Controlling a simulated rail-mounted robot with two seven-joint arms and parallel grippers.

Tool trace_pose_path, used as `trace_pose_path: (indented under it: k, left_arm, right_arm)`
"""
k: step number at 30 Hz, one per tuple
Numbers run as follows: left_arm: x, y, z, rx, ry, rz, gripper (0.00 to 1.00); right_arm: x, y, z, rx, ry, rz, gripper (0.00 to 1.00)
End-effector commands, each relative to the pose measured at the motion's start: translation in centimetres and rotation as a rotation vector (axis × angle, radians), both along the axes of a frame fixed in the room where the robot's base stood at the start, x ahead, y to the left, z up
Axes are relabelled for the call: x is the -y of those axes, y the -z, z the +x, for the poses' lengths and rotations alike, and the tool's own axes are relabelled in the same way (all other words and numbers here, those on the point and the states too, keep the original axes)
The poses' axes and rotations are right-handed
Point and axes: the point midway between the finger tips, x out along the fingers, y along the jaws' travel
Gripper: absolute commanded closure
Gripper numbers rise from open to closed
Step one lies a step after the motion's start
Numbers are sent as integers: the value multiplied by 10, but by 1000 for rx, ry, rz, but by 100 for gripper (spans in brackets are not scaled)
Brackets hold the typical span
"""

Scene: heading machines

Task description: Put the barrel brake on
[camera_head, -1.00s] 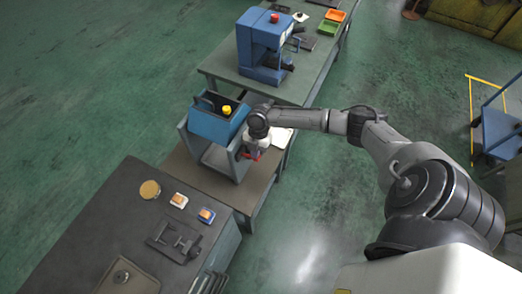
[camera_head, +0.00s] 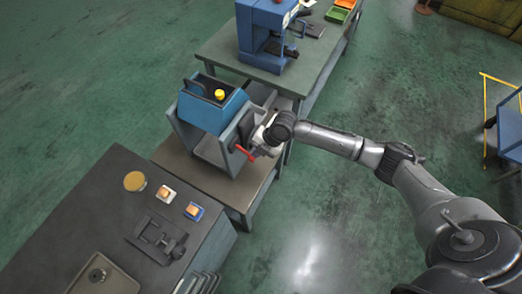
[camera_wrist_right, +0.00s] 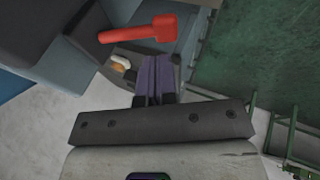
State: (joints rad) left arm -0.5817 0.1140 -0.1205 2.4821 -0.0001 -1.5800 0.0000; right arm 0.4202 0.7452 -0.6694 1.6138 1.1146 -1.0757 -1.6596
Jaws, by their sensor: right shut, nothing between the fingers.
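A red lever (camera_head: 244,152), which I take for the barrel brake handle, sits at the right side of the blue and grey machine (camera_head: 204,112). It also shows near the top of the right wrist view as a red bar with a thicker right end (camera_wrist_right: 140,31). My right gripper (camera_head: 252,143) is beside the machine's right side, close to the lever. In the right wrist view its purple fingers (camera_wrist_right: 155,72) are together and empty, just below the lever's thick end. Whether they touch it I cannot tell. My left gripper is not in view.
A yellow knob (camera_head: 219,94) tops the blue machine. A dark table (camera_head: 90,215) at the front left holds a round gold piece (camera_head: 134,181), two small switch boxes and a black fixture. Another blue machine (camera_head: 262,35) stands behind. Open green floor lies to the right.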

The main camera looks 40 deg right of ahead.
Motion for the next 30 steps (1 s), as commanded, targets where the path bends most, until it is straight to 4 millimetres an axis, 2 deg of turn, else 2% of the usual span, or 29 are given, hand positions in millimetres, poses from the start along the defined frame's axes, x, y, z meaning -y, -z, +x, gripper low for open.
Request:
trace_pose_path:
  k: [10, 23, 30]
  left_arm:
    - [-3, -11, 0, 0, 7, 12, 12]
    - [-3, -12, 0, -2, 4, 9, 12]
    - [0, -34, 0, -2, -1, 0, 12]
  right_arm:
    - [1, -14, 0, -1, 0, -1, 100]
    - [1, -16, -1, -2, 0, -1, 100]
    - [3, -39, -7, -2, -2, -2, 100]
